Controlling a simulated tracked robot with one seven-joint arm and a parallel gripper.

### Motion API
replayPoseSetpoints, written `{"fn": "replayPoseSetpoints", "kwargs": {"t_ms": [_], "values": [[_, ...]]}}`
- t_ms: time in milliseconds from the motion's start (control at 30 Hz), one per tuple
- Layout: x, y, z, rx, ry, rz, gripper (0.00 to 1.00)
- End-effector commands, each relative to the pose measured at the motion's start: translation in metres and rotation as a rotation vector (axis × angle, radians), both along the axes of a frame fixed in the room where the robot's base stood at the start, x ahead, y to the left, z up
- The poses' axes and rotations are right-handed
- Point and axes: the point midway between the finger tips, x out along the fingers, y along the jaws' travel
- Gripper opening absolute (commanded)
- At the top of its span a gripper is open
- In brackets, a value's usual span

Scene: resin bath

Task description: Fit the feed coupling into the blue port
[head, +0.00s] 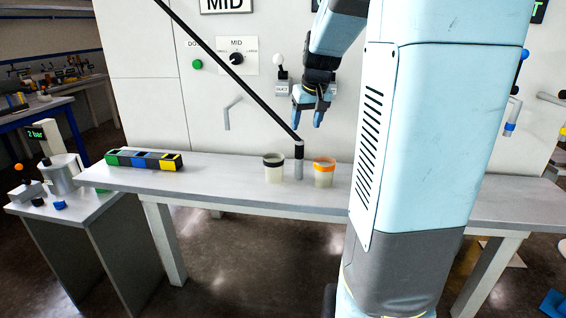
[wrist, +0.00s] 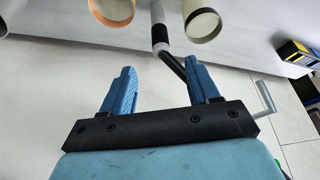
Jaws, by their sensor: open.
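The feed coupling (head: 299,152) is a grey and black cylinder standing upright on the bench, with a long black hose rising from its top to the upper left. In the wrist view the coupling (wrist: 159,25) lies ahead of the fingers, apart from them. The blue port seems to be the blue section (head: 148,160) of a colour-banded block on the bench at left; its opening cannot be made out. My gripper (head: 308,112) hangs above and slightly right of the coupling, open and empty. Its two blue fingers show in the wrist view (wrist: 160,75).
A black-banded cup (head: 274,170) stands left of the coupling and an orange-banded cup (head: 324,172) right of it, both close. The bench (head: 225,176) is clear between block and cups. A side table (head: 75,220) stands left.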

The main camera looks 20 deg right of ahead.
Motion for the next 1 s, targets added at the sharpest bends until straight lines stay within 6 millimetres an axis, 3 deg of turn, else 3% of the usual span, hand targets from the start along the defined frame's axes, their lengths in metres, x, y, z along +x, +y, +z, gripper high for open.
{"fn": "replayPoseSetpoints", "kwargs": {"t_ms": [400, 767, 1000], "values": [[0.024, -0.003, -0.061, 0.002, 0.005, 0.0, 0.6], [0.032, -0.004, -0.084, 0.0, 0.002, 0.0, 0.6], [0.041, -0.005, -0.114, 0.001, 0.004, 0.0, 0.6]]}}
